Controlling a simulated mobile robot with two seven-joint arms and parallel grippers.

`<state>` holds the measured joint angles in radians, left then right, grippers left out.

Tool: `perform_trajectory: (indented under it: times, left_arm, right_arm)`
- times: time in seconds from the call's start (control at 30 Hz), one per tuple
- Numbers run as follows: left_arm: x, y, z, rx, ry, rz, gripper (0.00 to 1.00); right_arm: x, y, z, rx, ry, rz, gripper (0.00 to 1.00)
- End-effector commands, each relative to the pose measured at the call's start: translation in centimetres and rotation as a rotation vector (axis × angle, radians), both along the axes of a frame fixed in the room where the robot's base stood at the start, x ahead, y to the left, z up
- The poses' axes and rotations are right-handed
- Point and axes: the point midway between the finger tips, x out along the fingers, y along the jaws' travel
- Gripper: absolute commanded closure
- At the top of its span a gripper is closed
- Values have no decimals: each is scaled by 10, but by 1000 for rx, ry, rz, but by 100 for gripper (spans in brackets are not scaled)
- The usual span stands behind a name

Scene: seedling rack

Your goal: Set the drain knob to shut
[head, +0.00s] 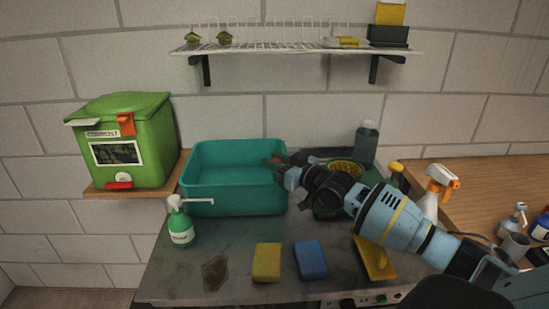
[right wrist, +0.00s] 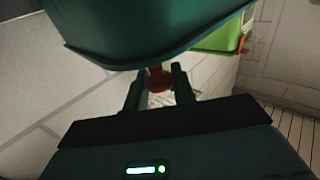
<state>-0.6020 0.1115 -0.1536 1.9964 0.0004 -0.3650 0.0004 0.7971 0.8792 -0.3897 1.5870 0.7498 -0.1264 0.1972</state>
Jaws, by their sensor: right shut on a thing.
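The teal basin (head: 235,200) stands on the grey worktop, and its wall fills the top of the right wrist view (right wrist: 150,35). The red drain knob (right wrist: 159,78) shows just below the basin's edge in that view. My right gripper (head: 275,163) reaches in from the right to the basin's right end. In the wrist view its two dark fingers (right wrist: 159,85) are on either side of the knob, shut on it. The knob's setting cannot be read. My left gripper is not in view.
A green compost bin (head: 130,145) stands left on a wooden shelf. A soap pump bottle (head: 180,225), a yellow sponge (head: 267,262) and a blue sponge (head: 311,260) are in front. A dark bottle (head: 367,143) and spray bottle (head: 437,188) stand right. A wire shelf (head: 290,46) hangs above.

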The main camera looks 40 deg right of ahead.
Motion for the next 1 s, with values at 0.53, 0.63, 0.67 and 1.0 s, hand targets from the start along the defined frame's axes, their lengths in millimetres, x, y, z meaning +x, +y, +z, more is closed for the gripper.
perform_trajectory:
  times: [0.53, 0.63, 0.67, 1.0]
  left_arm:
    - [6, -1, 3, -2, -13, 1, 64]
    - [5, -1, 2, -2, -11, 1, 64]
    - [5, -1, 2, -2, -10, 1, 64]
    - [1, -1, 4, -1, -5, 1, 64]
  right_arm:
    - [-1, 0, -4, -1, 10, 1, 56]
    - [-5, -1, -4, -1, 10, 0, 56]
    - [-7, -1, -5, -1, 11, 0, 56]
    - [-45, -10, -5, -2, 13, 1, 56]
